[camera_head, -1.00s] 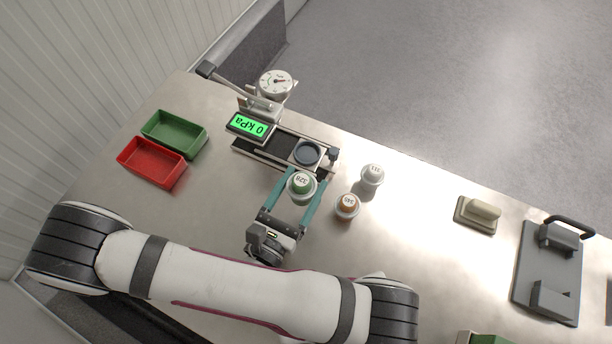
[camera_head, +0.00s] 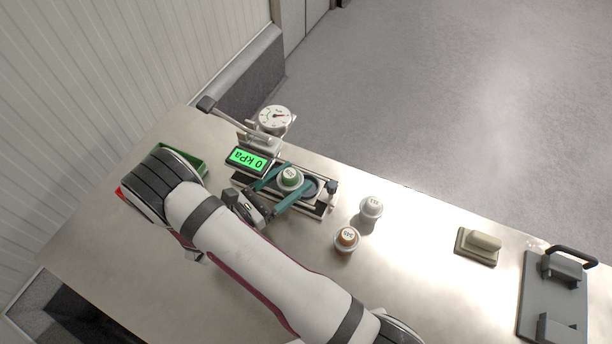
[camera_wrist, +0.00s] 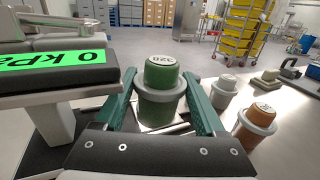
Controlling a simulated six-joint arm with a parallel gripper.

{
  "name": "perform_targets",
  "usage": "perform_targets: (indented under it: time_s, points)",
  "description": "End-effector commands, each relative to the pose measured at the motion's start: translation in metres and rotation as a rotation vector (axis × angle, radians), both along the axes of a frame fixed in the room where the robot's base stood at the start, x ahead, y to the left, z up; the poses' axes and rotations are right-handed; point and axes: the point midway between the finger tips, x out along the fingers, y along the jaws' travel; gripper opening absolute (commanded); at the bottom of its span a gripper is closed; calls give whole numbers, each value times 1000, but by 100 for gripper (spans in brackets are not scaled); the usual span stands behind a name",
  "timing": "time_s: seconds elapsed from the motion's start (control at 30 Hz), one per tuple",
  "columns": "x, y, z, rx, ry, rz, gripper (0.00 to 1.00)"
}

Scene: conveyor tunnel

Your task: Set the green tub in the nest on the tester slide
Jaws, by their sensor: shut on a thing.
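The green tub (camera_head: 290,177) has a pale collar and a numbered lid. My gripper (camera_head: 287,182) is shut on it, with one teal finger on each side. In the wrist view the green tub (camera_wrist: 160,88) stands upright between the fingers. The tester slide (camera_head: 318,207) lies below, and its round dark nest (camera_head: 311,187) shows partly, just right of the tub. The tub appears over the slide, left of the nest. I cannot tell its height above the slide. The wrist view hides the nest.
The tester's green display (camera_head: 248,160) and gauge (camera_head: 274,119) stand close by at upper left. A white tub (camera_head: 371,208) and an orange tub (camera_head: 346,239) stand to the right. A green tray (camera_head: 192,160) is partly behind my arm. The bench front is clear.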

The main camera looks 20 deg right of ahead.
Motion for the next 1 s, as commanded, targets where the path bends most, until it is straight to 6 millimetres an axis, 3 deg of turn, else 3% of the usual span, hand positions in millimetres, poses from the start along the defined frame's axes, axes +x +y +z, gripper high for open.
perform_targets:
  time_s: [0.1, 0.27, 0.5, 0.83, 0.87, 0.9, 1.0]
  points:
    - [9, -25, 0, 0, 0, -5, 0]
    - [17, -41, 0, 0, -1, -1, 0]
    - [17, -43, -34, 0, 1, 1, 0]
    - [18, -42, -38, 0, 0, 1, 0]
    - [18, -42, -38, 0, 0, 1, 75]
    - [18, -42, -38, 1, 0, 1, 83]
    - [18, -42, -38, 0, 0, 1, 85]
